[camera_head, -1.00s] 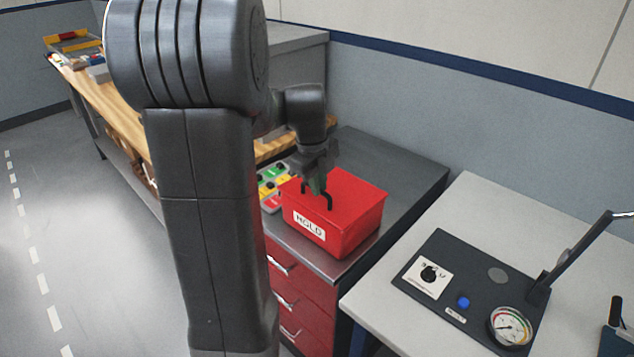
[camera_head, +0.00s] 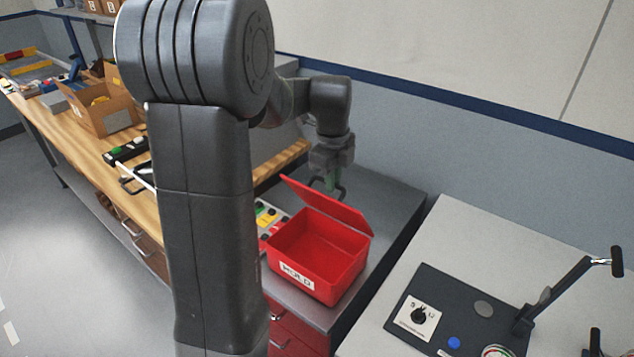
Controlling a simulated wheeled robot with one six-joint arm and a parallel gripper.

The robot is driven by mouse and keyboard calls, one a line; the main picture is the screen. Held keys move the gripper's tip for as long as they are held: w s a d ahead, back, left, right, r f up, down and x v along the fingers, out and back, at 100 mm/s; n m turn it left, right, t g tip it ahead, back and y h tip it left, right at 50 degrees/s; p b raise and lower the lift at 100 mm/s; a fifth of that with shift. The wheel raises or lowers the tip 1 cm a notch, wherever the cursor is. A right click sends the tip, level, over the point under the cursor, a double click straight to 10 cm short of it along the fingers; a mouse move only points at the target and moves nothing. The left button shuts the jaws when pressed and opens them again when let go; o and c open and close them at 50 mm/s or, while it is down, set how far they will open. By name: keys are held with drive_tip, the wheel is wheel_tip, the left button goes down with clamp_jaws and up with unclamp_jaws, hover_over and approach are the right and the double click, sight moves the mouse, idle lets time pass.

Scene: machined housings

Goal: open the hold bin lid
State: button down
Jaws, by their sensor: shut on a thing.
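The red hold bin (camera_head: 318,268) stands on the dark top of a cabinet, with a white label on its front that appears to read HOLD. Its red lid (camera_head: 325,206) is raised at a slant and leans up toward the back, so the bin's inside shows and looks empty. My gripper (camera_head: 330,187) is behind and above the lid's upper edge, shut on the dark lid handle (camera_head: 341,190). The fingertips are small and partly hidden by the lid.
A panel with coloured buttons (camera_head: 268,218) sits left of the bin. A grey table (camera_head: 460,240) at the right holds a dark panel with a knob and a lever (camera_head: 567,285). A wooden bench (camera_head: 75,130) with a cardboard box runs along the left. The wall is behind.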

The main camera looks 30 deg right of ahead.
drive_tip(key=w+d+f+g+y+p, duration=0.1)
drive_tip(key=w+d+y, duration=0.3)
drive_tip(key=d, duration=0.6)
drive_tip(key=shift+f+g+y+p, duration=0.2)
drive_tip(key=shift+g+y+p, duration=0.5)
drive_tip(key=shift+y, duration=0.4)
drive_tip(key=c, duration=1.7)
unclamp_jaws()
drive_tip(key=shift+o, duration=1.1)
drive_tip(key=shift+w+d, duration=0.1)
drive_tip(key=shift+d, duration=0.05)
drive_tip(key=shift+r, duration=0.25)
